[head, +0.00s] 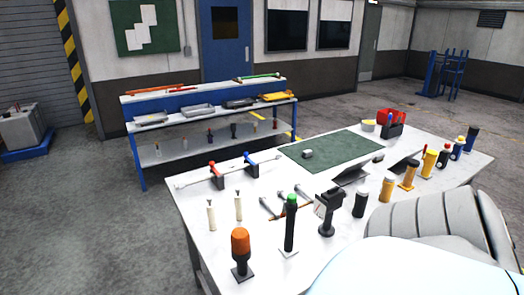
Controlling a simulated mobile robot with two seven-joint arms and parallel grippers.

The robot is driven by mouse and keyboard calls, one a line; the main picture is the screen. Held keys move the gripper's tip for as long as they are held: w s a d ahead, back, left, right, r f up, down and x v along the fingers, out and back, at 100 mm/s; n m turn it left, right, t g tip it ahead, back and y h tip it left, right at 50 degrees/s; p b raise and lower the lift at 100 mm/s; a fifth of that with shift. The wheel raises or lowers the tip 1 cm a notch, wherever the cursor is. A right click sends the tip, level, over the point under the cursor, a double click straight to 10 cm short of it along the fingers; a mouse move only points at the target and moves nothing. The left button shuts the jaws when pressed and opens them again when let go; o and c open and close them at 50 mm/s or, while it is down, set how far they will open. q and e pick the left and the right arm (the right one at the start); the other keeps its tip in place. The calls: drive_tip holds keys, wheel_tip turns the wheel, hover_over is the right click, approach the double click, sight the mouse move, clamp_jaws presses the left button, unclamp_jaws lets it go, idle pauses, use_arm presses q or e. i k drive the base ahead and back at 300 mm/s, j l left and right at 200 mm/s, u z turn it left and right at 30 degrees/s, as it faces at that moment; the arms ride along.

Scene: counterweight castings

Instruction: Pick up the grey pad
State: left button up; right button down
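A small light grey block (307,154) lies on the left part of the dark green mat (335,148) on the white table. It is the likeliest grey pad, but it is too small to be sure. Neither of my grippers is in view, and nothing holds the grey block.
A blue-framed shelf bench (205,110) stands behind.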

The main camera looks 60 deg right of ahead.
sight(308, 153)
drive_tip(key=z, duration=2.25)
